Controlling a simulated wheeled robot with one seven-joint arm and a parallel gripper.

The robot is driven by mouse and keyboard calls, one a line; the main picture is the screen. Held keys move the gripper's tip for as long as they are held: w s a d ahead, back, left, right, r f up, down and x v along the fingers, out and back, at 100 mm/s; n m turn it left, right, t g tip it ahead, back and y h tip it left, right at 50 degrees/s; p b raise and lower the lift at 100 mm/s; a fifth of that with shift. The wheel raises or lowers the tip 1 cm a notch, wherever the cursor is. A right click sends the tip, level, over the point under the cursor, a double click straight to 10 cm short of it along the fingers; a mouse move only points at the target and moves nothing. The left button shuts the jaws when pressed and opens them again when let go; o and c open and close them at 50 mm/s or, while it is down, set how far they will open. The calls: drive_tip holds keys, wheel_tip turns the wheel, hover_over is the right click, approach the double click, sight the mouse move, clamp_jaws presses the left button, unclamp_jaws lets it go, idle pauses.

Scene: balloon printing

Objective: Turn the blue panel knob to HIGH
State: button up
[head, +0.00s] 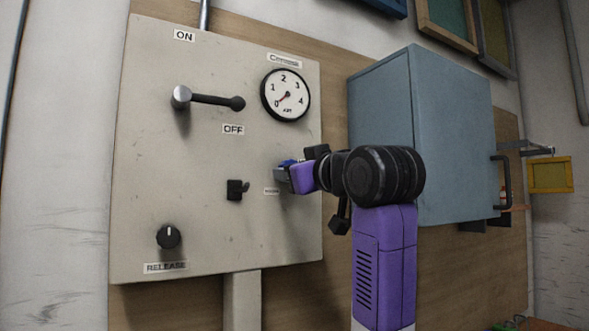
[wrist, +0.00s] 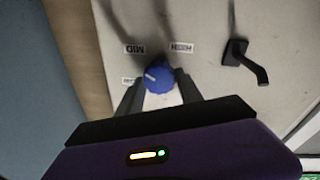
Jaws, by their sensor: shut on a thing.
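The blue panel knob (wrist: 160,80) sits between my gripper's fingers in the wrist view. My gripper (head: 284,174) is shut on it, one finger on each side. The knob's pale pointer mark is on its left side in the wrist view, toward the small partly hidden label (wrist: 130,80) and below the MID label (wrist: 134,49). The HIGH label (wrist: 181,48) is at the knob's upper right. The labels appear upside down. In the head view only a sliver of blue shows above the fingers.
A blue-grey cabinet (head: 455,130) stands close to the right of my gripper.

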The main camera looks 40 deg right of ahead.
drive_tip(key=shift+d+m+g+p, duration=0.1)
drive_tip(key=shift+m+g+p, duration=0.5)
drive_tip(key=shift+m, duration=2.45)
drive_tip(key=shift+a+m+g+p, duration=0.15)
drive_tip(key=shift+m+p, duration=0.85)
drive_tip(key=shift+m, duration=2.1)
drive_tip(key=shift+d+m+g+p, duration=0.15)
drive_tip(key=shift+m+g+p, duration=0.45)
drive_tip(key=shift+m, duration=2.45)
drive_tip(key=shift+t, duration=0.25)
drive_tip(key=o, duration=1.4)
drive_tip(key=shift+c, duration=0.2)
drive_tip(key=shift+r, duration=0.1)
drive_tip(key=shift+s, duration=0.1)
